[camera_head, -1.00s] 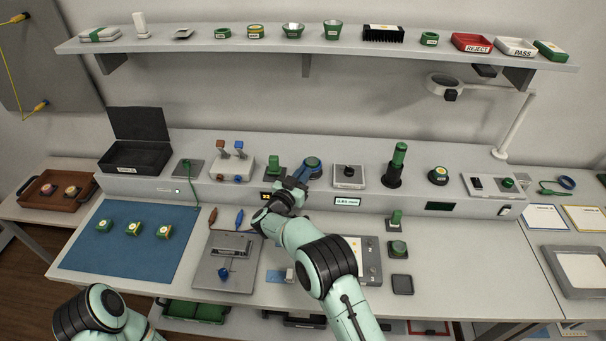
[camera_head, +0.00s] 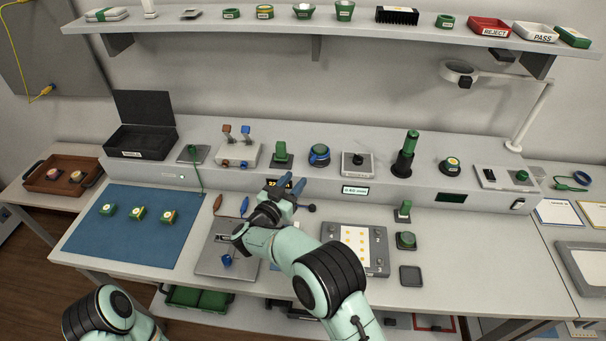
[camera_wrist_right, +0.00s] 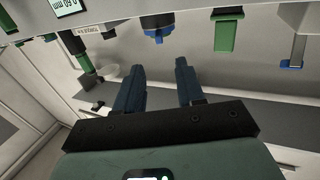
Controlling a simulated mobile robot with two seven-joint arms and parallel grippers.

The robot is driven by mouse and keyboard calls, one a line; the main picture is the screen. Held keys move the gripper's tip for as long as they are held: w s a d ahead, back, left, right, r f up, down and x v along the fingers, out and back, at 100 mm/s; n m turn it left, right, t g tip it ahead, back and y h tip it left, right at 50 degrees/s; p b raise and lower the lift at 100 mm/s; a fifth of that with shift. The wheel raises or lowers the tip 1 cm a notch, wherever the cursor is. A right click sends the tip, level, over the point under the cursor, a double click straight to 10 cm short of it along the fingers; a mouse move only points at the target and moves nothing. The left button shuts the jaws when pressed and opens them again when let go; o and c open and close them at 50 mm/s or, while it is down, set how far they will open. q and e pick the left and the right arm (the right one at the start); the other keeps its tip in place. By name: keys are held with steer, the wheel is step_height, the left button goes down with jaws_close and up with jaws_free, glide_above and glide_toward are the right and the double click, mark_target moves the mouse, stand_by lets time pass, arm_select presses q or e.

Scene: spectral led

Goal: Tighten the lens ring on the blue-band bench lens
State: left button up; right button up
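The blue-band bench lens (camera_head: 319,155), dark green on top with a blue band around it, stands on the raised ledge at the back of the bench. A blue-banded round part, likely the same lens, shows upside down at the top of the right wrist view (camera_wrist_right: 158,27). My right gripper (camera_head: 290,185) is in front of and below the lens, apart from it. Its two blue fingers are spread with nothing between them in the right wrist view (camera_wrist_right: 158,82). My left arm shows at the lower left, but its gripper is out of view.
A green block-shaped device (camera_head: 282,153) stands left of the lens and a grey box with a black knob (camera_head: 357,165) right of it. A tall green-topped cylinder (camera_head: 405,155) is farther right. A blue mat (camera_head: 130,238) with small green parts lies at left. A shelf (camera_head: 300,24) hangs above.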

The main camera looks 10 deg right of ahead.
steer(key=shift+v, duration=1.5)
